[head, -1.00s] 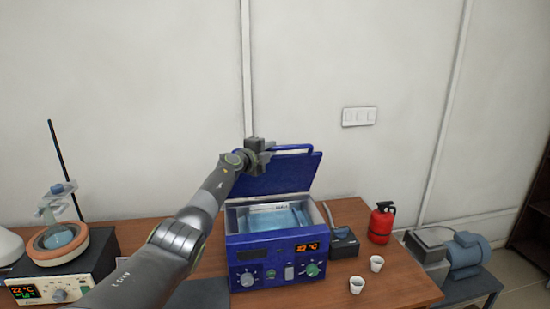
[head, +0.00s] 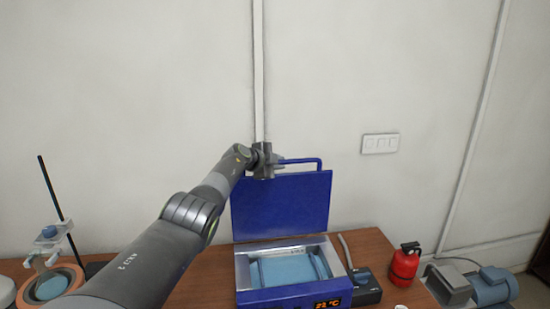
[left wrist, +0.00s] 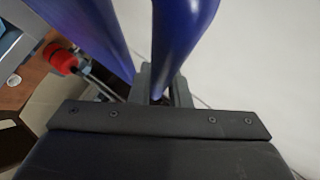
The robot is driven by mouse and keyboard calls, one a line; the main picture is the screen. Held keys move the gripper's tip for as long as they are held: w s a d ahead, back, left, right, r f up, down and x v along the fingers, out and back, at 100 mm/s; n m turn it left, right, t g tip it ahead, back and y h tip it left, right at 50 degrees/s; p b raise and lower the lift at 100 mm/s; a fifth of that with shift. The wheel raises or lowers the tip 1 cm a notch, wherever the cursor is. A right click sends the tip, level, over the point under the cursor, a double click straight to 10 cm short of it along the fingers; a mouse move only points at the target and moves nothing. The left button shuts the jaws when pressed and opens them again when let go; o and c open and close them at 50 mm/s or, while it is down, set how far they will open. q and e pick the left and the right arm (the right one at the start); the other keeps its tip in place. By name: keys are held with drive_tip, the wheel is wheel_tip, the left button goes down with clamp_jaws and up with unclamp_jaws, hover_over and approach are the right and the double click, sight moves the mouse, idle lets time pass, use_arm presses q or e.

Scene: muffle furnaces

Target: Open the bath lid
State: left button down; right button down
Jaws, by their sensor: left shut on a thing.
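The blue water bath (head: 290,292) stands on the wooden table, with water in its open basin. Its blue lid (head: 282,207) is raised and stands nearly upright at the back of the bath. A blue handle bar (head: 303,161) runs along the lid's top edge. My left gripper (head: 272,163) is at the left end of that handle and shut on it. In the left wrist view the handle (left wrist: 178,45) passes between the fingers (left wrist: 160,90), with the lid (left wrist: 95,35) beside it. My right gripper is not in view.
A red fire extinguisher (head: 405,265) and a small dark device (head: 366,288) stand right of the bath. A flask setup with a rod stand (head: 57,205) is at the left. A blue motor pump (head: 490,287) is at the far right. The wall is behind the lid.

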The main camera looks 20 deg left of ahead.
use_arm(q)
drive_tip(key=shift+w+a+f, duration=0.15)
drive_tip(key=shift+w, duration=0.1)
drive_tip(key=shift+s, duration=0.1)
drive_tip(key=c, duration=1.4)
unclamp_jaws()
drive_tip(key=shift+o, duration=0.2)
